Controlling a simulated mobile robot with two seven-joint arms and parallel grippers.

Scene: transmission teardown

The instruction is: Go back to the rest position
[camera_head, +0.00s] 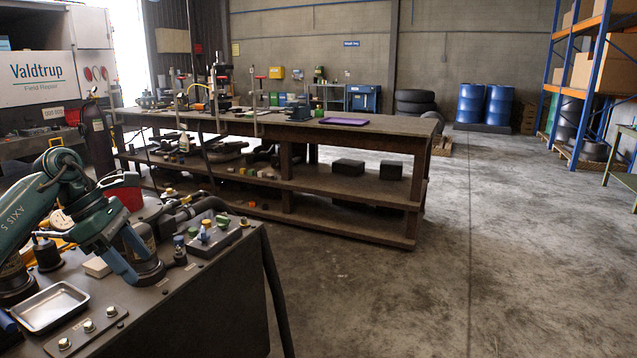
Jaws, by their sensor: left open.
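My teal left arm comes in from the left edge, bends at the elbow and reaches down. My left gripper (150,272) is at its lower end, low over the dark deck at the lower left. It is open, and I see nothing held in it. Its fingertips are hard to make out against the dark parts around them. My right gripper is not in view.
A shallow metal tray (50,306) lies on the dark deck (205,305) near the left gripper, and small coloured fittings (206,232) stand to its right. A long workbench (385,140) stands beyond. Blue drums (471,103) are at the back. The concrete floor (500,270) at right is clear.

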